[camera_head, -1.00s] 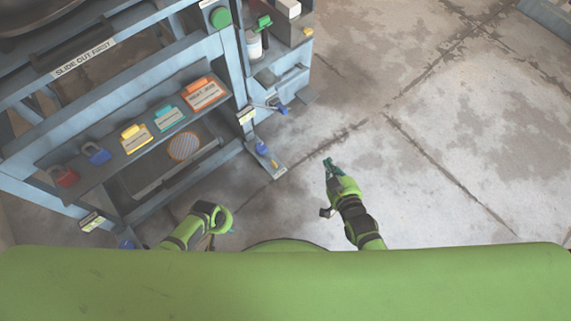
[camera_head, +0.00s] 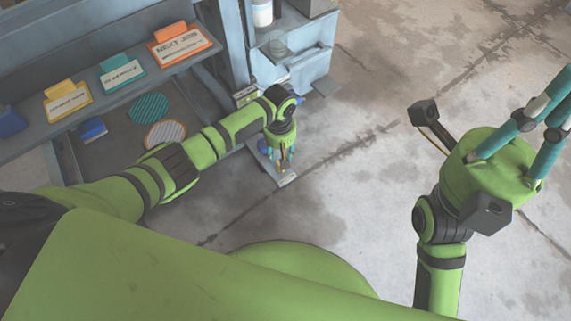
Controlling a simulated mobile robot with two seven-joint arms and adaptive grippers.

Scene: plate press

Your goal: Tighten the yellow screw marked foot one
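The press's foot plate (camera_head: 287,180) sticks out onto the floor at the near right corner of the frame. The small yellow screw on it cannot be made out clearly, because my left gripper covers that part of the plate. My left gripper (camera_head: 283,164) points down over the plate with its teal fingers low. Whether its fingers touch the screw, or are closed on it, is too small to tell. My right gripper (camera_head: 553,112) is raised at the right, fingers apart, with nothing seen between them.
A shelf holds orange (camera_head: 180,44), teal (camera_head: 122,71) and yellow (camera_head: 67,100) cards. Below lie a teal striped disc (camera_head: 149,107) and an orange striped disc (camera_head: 165,134). A grey cabinet (camera_head: 298,68) stands beside the foot. The floor at right is clear.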

